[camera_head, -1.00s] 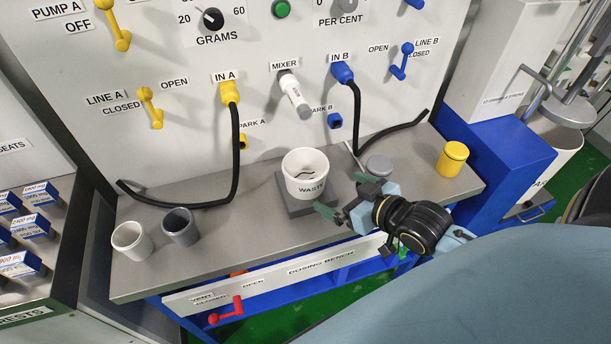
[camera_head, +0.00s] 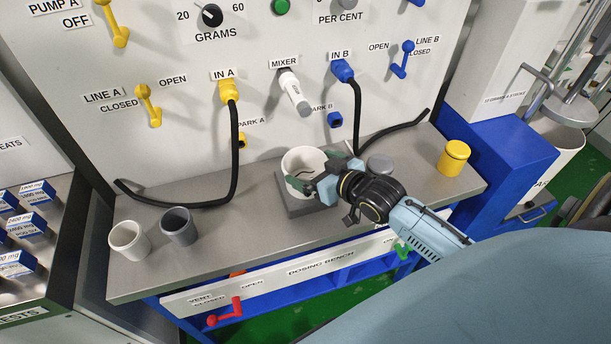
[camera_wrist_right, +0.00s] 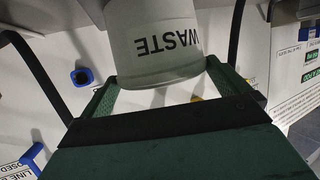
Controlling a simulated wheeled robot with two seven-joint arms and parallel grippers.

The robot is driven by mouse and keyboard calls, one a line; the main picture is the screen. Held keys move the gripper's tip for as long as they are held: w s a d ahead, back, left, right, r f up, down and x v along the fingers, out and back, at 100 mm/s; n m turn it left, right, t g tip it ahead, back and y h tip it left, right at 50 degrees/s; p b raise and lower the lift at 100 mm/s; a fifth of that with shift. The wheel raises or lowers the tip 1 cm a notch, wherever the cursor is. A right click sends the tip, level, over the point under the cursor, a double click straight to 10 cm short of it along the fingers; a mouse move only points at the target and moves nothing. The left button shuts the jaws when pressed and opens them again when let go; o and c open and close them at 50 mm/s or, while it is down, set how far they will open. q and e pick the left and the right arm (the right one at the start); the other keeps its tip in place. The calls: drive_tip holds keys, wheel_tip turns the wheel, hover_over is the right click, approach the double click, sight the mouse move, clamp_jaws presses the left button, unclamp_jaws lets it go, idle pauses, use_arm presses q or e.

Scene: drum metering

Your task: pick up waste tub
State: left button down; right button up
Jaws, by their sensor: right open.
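The waste tub (camera_head: 303,161) is a white open-topped cup standing upright on a grey square block (camera_head: 296,199) on the bench. My right gripper (camera_head: 312,180) is at the tub's front right side, its green fingers open. In the head view its fingers hide the tub's label and part of its wall. In the right wrist view the tub (camera_wrist_right: 155,40), with its WASTE label upside down, sits between the spread fingertips (camera_wrist_right: 160,88). I cannot tell whether either finger touches it. My left gripper is not in view.
A white cup (camera_head: 129,240) and a grey cup (camera_head: 179,226) stand at the bench's left. Black hoses (camera_head: 235,150) hang from the panel, and a red lever (camera_head: 226,313) is on the front edge.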

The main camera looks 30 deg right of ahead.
sight(293, 159)
drive_tip(key=x, duration=0.3)
drive_tip(key=shift+w+a+f, duration=0.1)
drive_tip(key=shift+w+f, duration=0.1)
drive_tip(key=c, duration=0.7)
drive_tip(key=shift+r, duration=0.1)
drive_tip(key=shift+c, duration=0.2)
